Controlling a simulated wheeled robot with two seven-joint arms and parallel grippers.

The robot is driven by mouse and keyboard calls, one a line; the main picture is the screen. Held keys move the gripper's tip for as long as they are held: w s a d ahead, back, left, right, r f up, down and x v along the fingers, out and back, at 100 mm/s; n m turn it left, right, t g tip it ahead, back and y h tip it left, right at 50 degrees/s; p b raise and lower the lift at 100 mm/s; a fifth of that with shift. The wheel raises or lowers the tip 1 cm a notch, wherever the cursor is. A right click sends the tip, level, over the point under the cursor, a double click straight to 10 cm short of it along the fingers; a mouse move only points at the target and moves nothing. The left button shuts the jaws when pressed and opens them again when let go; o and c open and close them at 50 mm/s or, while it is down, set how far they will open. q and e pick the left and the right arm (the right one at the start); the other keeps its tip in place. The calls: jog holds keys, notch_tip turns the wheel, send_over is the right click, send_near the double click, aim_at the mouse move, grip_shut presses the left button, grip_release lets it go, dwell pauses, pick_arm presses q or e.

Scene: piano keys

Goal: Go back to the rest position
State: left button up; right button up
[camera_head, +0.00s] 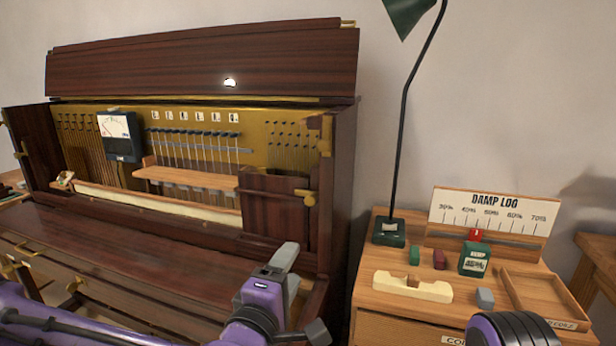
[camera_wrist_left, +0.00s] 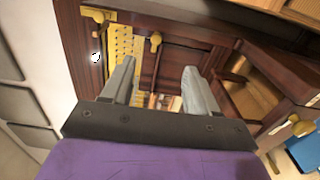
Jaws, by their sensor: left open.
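My left gripper (camera_head: 288,262) is in front of the right end of the upright piano (camera_head: 200,72), below its small dark door panel (camera_head: 275,205). In the left wrist view my left gripper (camera_wrist_left: 160,85) has its two grey fingers apart, with nothing between them. Dark wood and brass parts of the piano show beyond the fingers. My right arm (camera_head: 510,330) shows only as a purple and black rounded part at the bottom right; its gripper is out of frame.
A wooden side table (camera_head: 375,320) stands right of the piano. It holds a green lamp (camera_head: 390,232), a DAMP LOG board (camera_head: 492,212), a cream block (camera_head: 412,288), a green box (camera_head: 475,258) and an empty tray (camera_head: 515,290). A black meter (camera_head: 120,135) hangs inside the piano.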

pick_arm(q)
jog(key=s+a+f+m+g+y+p, duration=0.15)
jog(key=a+f, duration=0.25)
jog(key=f, duration=0.6)
jog(key=s+a+f+m+g+y, duration=0.2)
jog(key=s+a+f+g, duration=0.15)
jog(key=f, duration=0.55)
jog(key=s+a+f+m+g+y+p, duration=0.15)
jog(key=a+f, duration=0.35)
jog(key=f, duration=0.5)
jog(key=s+a+f+m+g+y, duration=0.1)
jog(key=s+a+f+g, duration=0.1)
jog(key=s+a+f, duration=0.2)
jog(key=s+a+f+m+g+y+p, duration=0.1)
jog(key=s+a+f+g, duration=0.2)
jog(key=s, duration=0.8)
jog(key=s+a+f+g+y, duration=0.2)
jog(key=s+a+f, duration=0.3)
jog(key=s+a, duration=0.2)
jog(key=shift+s+a+f+m+p, duration=0.25)
jog(key=shift+s+m+p, duration=0.15)
pick_arm(e)
jog(key=r, duration=0.5)
jog(key=shift+s, duration=0.35)
pick_arm(q)
jog(key=shift+g, duration=0.25)
